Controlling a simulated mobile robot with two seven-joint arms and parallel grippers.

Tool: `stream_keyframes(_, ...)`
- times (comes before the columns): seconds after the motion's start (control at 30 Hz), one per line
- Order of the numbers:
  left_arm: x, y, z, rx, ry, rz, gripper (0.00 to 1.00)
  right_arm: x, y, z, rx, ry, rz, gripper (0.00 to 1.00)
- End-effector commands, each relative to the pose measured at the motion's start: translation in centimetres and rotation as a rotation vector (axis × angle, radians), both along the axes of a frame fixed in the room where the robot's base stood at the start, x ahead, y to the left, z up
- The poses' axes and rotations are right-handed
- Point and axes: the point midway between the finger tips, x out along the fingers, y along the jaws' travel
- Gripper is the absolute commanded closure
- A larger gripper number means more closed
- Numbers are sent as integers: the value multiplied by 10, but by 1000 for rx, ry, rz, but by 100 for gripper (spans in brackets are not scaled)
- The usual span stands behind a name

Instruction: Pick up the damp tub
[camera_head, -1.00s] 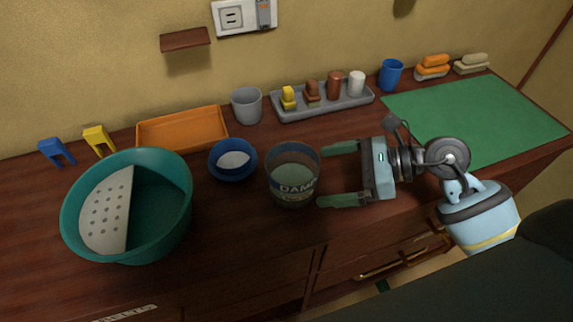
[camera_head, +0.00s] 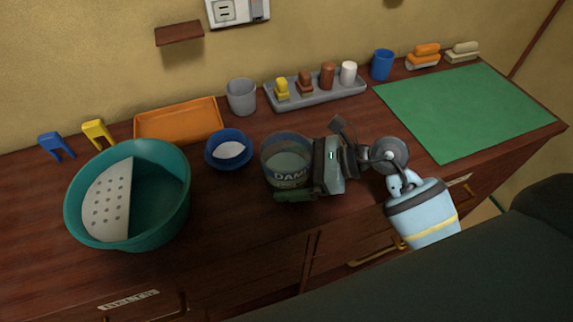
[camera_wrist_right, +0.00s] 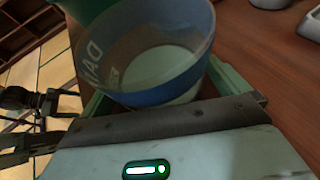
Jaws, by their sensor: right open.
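The damp tub (camera_head: 287,160) is a clear round tub with "DAMP" lettering and pale contents, standing upright on the wooden counter. My right gripper (camera_head: 296,170) is open, with its fingers on either side of the tub. The near finger shows along the tub's front; the far finger is mostly hidden behind it. In the right wrist view the tub (camera_wrist_right: 160,50) sits between the fingers, close to the palm. Whether the fingers touch its wall is not clear. My left gripper is not in view.
A blue bowl (camera_head: 228,162) stands just left of the tub, and a large teal basin (camera_head: 180,200) is further left. Behind are an orange tray (camera_head: 180,122), a grey cup (camera_head: 241,97) and a grey tray (camera_head: 318,97) with small items. A green mat (camera_head: 465,110) lies right.

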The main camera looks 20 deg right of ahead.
Motion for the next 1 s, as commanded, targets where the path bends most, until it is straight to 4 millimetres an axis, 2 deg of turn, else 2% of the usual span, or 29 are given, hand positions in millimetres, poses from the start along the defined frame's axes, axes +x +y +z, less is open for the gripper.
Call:
stream_keyframes(0.27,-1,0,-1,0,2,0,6,1,2,-1,0,0,0,1)
stream_keyframes(0.63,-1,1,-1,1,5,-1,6,1,2,-1,0,1,0,50)
stream_keyframes(1.0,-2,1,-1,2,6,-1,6,1,2,1,0,-2,-1,50)
